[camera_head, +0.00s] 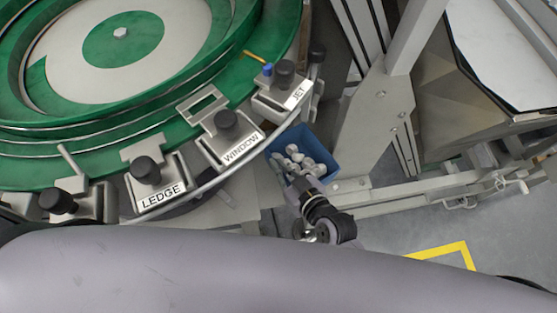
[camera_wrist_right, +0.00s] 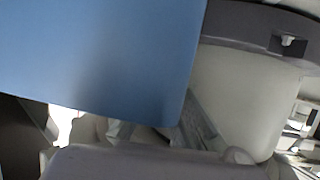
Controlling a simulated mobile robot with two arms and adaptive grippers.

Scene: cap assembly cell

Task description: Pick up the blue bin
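The blue bin (camera_head: 316,143) sits below and right of the green round machine in the head view, with several pale rounded caps (camera_head: 295,160) inside. My right gripper (camera_head: 293,181) reaches over the bin's near side, its fingers at the near wall. I cannot tell whether they touch or grip it. In the right wrist view, a large blue surface of the bin (camera_wrist_right: 100,55) fills the upper left, very close to the camera. The fingertips are not clear there, so the opening is hidden. My left gripper is in neither view.
The green round machine (camera_head: 60,147) carries stations labelled LEDGE (camera_head: 162,193), WINDOW (camera_head: 240,150) and JET (camera_head: 297,93) along its edge, just left of the bin. A grey metal frame (camera_head: 375,115) stands close on the right. Yellow floor tape (camera_head: 440,249) lies lower right.

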